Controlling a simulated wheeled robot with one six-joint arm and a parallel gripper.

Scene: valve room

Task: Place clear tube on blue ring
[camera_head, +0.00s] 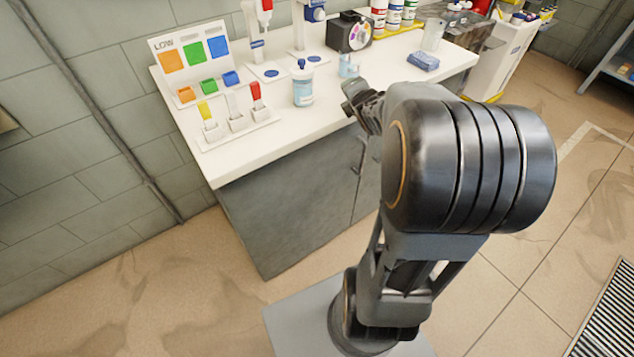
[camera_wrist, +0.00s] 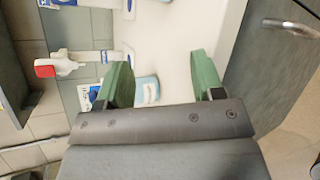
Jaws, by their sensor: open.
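A small clear tube-like container with a pale blue tint (camera_head: 348,66) stands upright on the white counter, just beyond my gripper (camera_head: 358,97). In the wrist view, a pale blue container (camera_wrist: 148,90) shows beside the left green finger, partly hidden by it. Blue ring marks lie on the white bases of two stands, one at left (camera_head: 271,73) and one at right (camera_head: 314,59).
Colored tabs in white holders (camera_head: 236,123) and a LOW board (camera_head: 190,55) occupy the left end. A blue sponge (camera_head: 423,62) lies at right. A black device (camera_head: 349,32) stands behind.

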